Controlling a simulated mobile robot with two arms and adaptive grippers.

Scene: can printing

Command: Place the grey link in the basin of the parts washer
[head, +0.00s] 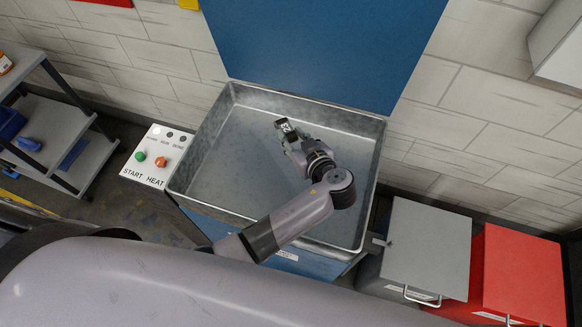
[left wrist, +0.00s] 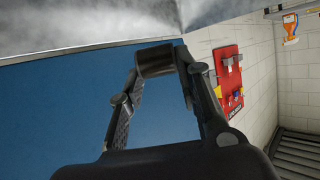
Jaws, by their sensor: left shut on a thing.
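My left gripper (head: 291,138) is over the open metal basin (head: 235,150) of the parts washer, inside its rim as seen from above. In the left wrist view my left gripper (left wrist: 158,75) is shut on a small dark grey piece, the grey link (left wrist: 156,61), held between the two fingertips. In the head view the fingertips and the link are small, and the height above the basin floor is hard to tell. The visible basin floor is bare. My right gripper is not in view.
A panel with START and HEAT buttons (head: 157,156) is left of the basin. The washer's blue lid (head: 325,45) stands up behind it. A grey bin (head: 428,240) and a red bin (head: 524,275) are at the right. A shelf cart (head: 62,140) stands at the far left.

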